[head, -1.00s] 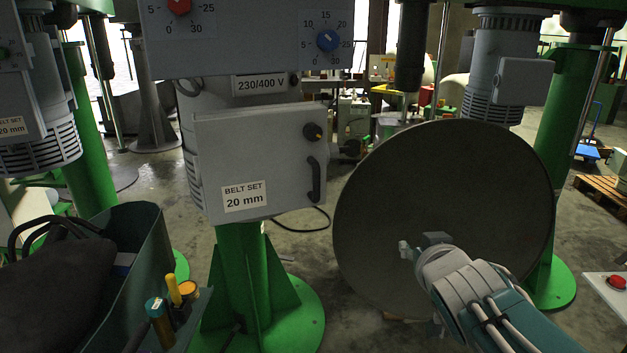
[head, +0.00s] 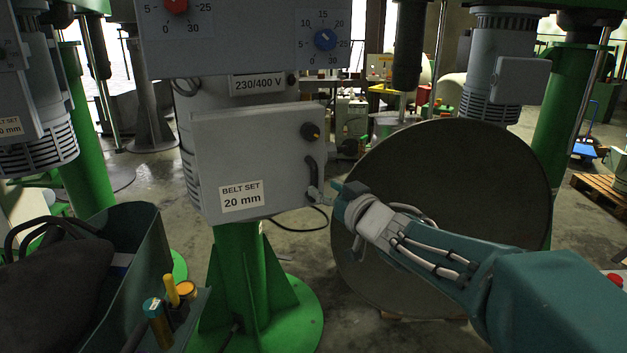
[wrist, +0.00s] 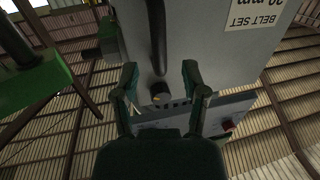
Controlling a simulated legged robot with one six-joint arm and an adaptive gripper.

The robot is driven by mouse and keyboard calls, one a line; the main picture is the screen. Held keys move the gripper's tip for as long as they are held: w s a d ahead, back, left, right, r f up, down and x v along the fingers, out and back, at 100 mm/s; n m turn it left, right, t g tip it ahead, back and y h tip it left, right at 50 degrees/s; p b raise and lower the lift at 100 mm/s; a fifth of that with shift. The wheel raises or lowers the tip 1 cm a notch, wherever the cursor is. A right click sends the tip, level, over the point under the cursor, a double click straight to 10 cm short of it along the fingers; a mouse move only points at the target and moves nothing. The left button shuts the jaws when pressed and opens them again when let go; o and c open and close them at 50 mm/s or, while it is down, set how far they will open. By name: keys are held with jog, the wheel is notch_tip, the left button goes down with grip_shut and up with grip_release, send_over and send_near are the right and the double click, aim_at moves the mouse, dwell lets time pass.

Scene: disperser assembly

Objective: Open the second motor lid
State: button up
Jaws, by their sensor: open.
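The grey motor lid (head: 250,150) with the "BELT SET 20 mm" label (head: 241,196) is in the middle of the head view and looks shut. A black knob (head: 310,131) and a dark upright handle (head: 311,172) are at its right edge. My gripper (head: 319,194) is open beside the handle's lower end. In the wrist view the lid (wrist: 212,45) appears upside down. The handle (wrist: 157,38) there runs down between the two fingers of my gripper (wrist: 160,70), with the knob (wrist: 160,92) below. I cannot tell whether a finger touches the handle.
A large round dark disc (head: 455,215) stands right of the lid, behind my arm. A green column (head: 238,275) carries the motor. An open bin (head: 135,250) with a dark bag and small containers (head: 158,315) is at the front left. Other motors (head: 493,75) stand at the sides.

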aim_at(316, 182)
jog(key=x, duration=0.5)
jog(key=shift+s, duration=0.1)
grip_shut()
